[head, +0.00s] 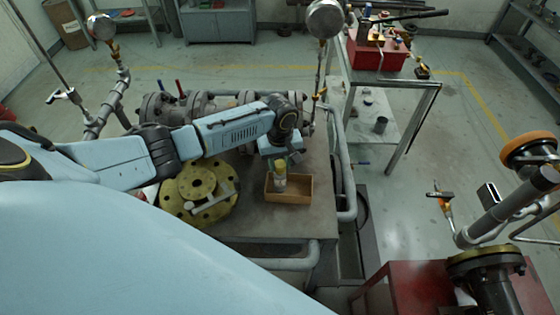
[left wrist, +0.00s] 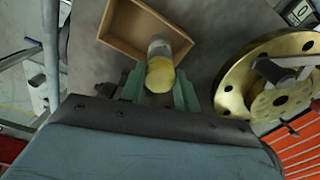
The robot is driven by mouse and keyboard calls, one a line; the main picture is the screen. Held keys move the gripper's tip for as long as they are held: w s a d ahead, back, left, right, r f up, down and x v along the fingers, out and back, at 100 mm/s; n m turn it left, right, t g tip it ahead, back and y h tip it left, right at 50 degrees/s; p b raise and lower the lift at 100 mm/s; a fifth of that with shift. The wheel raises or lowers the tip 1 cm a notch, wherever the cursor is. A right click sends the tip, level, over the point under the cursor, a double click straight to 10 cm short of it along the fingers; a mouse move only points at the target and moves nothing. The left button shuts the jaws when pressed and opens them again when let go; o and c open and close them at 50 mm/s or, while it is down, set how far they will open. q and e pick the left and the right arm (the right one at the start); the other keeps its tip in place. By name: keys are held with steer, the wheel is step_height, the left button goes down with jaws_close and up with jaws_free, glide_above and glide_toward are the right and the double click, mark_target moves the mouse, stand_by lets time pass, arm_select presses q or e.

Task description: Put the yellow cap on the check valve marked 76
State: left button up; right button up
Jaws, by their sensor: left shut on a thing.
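My left gripper (head: 280,158) reaches down over the bench at a small open wooden box (head: 298,182). In the left wrist view its green fingers (left wrist: 158,88) are closed on a short cylinder with a yellow round end (left wrist: 160,75) and a grey band. This yellow and grey piece (head: 280,178) also shows below the gripper in the head view, at the box's left part. I cannot tell whether it touches the box floor, or whether the yellow end is a separate cap. No marking 76 is readable, so I cannot tell which fitting is that check valve. My right gripper is out of view.
A yellow flange (head: 190,212) lies on the bench (head: 265,222) left of the box. A flanged pipe assembly (head: 160,105) runs behind my left arm. A pipe rail (head: 345,180) borders the bench's right. A cart with a red box (head: 375,58) stands behind right.

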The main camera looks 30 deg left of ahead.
arm_select(q)
steer(key=shift+f, duration=0.15)
stand_by(0.4)
steer(key=shift+f+p, duration=0.35)
steer(key=shift+p, duration=0.05)
stand_by(0.5)
steer(key=o, duration=1)
steer(key=shift+o, duration=0.6)
steer(key=o, duration=0.4)
